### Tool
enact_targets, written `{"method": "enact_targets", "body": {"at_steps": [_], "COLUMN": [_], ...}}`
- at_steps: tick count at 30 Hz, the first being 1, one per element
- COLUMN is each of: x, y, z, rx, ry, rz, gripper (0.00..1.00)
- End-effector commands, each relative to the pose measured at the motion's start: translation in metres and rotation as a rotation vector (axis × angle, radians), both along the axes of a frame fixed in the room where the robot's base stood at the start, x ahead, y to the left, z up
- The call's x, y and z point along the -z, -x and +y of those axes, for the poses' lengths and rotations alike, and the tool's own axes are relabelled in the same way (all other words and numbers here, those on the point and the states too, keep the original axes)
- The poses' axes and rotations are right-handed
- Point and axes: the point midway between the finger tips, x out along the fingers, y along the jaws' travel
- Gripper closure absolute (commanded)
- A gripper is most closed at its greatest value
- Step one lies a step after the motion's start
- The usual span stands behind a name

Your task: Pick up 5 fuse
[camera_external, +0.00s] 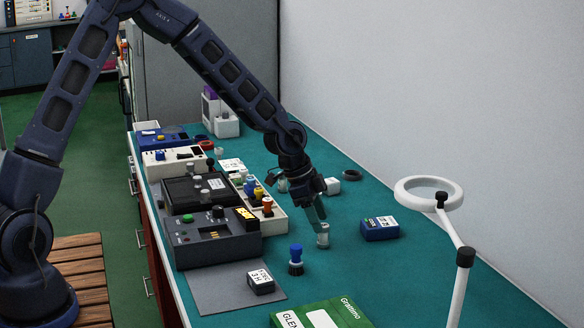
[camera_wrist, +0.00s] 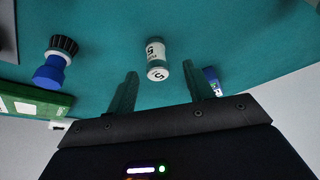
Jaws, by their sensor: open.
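The fuse (camera_external: 323,236) is a small pale cylinder with a greenish body, standing on the teal bench mat. In the wrist view the fuse (camera_wrist: 156,60) shows a white label with a "5" on it. My gripper (camera_external: 319,222) is low over the mat right at the fuse in the external view. In the wrist view my gripper (camera_wrist: 160,84) is open, with its two dark green fingers spread and the fuse ahead of the gap between them. Whether a finger touches the fuse cannot be told.
A blue-topped knob (camera_external: 296,258) stands just left of the fuse, and a blue box (camera_external: 380,228) lies to its right. A black labelled block (camera_external: 260,281) and a green box (camera_external: 322,314) lie nearer the front. Instrument units (camera_external: 216,243) line the left. A white ring lamp (camera_external: 428,193) stands at right.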

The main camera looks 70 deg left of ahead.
Motion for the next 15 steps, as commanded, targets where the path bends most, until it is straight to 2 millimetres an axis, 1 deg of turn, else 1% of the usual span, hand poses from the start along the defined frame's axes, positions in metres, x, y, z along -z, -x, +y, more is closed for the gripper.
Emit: {"method": "enact_targets", "body": {"at_steps": [3, 8, 11, 15], "x": [0.015, 0.035, 0.040, 0.040], "y": [-0.003, -0.009, -0.012, -0.012], "z": [-0.006, -0.011, -0.012, -0.012], "rx": [0.003, 0.003, 0.002, 0.001], "ry": [0.001, 0.001, 0.000, 0.000], "rz": [0.003, 0.003, 0.000, 0.000], "gripper": [0.48, 0.48, 0.48, 0.48]}}
